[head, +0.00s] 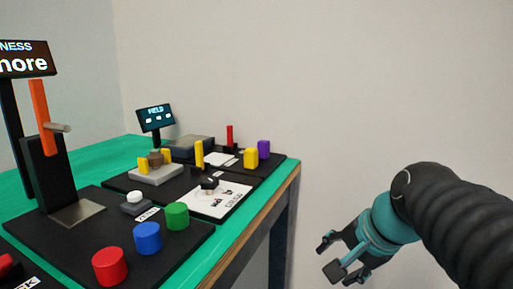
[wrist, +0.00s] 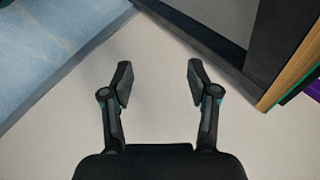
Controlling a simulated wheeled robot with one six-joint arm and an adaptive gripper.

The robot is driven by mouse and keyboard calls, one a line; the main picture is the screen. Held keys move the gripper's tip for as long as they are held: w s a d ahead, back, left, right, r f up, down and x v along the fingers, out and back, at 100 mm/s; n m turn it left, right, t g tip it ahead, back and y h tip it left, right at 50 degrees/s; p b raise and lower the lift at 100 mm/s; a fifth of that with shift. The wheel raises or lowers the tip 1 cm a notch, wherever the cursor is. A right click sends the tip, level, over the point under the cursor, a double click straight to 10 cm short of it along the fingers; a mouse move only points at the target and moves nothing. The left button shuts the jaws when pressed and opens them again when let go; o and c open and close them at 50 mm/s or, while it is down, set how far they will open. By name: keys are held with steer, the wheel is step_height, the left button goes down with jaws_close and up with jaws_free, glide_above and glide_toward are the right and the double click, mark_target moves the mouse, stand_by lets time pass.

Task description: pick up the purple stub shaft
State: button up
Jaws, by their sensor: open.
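The purple stub shaft (head: 263,149) stands upright at the far right corner of the table in the head view, beside a yellow cylinder (head: 250,158). My gripper (head: 329,257) is open and empty, off the table's right side and apart from the shaft. In the wrist view my gripper (wrist: 159,83) has its fingers spread with only floor between them. A purple patch (wrist: 315,91) shows at the right edge of the wrist view; I cannot tell whether it is the shaft.
The green table (head: 120,153) holds black boards with red (head: 110,266), blue (head: 147,238) and green (head: 177,215) cylinders near its front. A red post (head: 229,136) stands left of the yellow cylinder. A small display (head: 156,117) stands behind. Space right of the table is open.

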steer(key=w+a+r+m+y+p, duration=0.1)
steer(key=w+a+r+m+y, duration=0.2)
steer(key=w+r+m, duration=0.65)
steer(key=m+y+p, duration=0.1)
steer(key=m+y, duration=0.3)
steer(key=m, duration=0.2)
glide_toward(267, 141)
steer(key=shift+t, duration=0.3)
steer(key=x, duration=0.4)
steer(key=s+f+x, duration=0.1)
steer(key=shift+w+a+f+b, duration=0.15)
steer(key=shift+a+b, duration=0.15)
steer(key=shift+b, duration=0.05)
steer(key=shift+w+r+x, duration=0.1)
steer(key=shift+r+x, duration=0.05)
steer(key=shift+x, duration=1.2)
steer(key=shift+w+r+x, duration=0.15)
steer(key=shift+x, duration=1.15)
jaws_close()
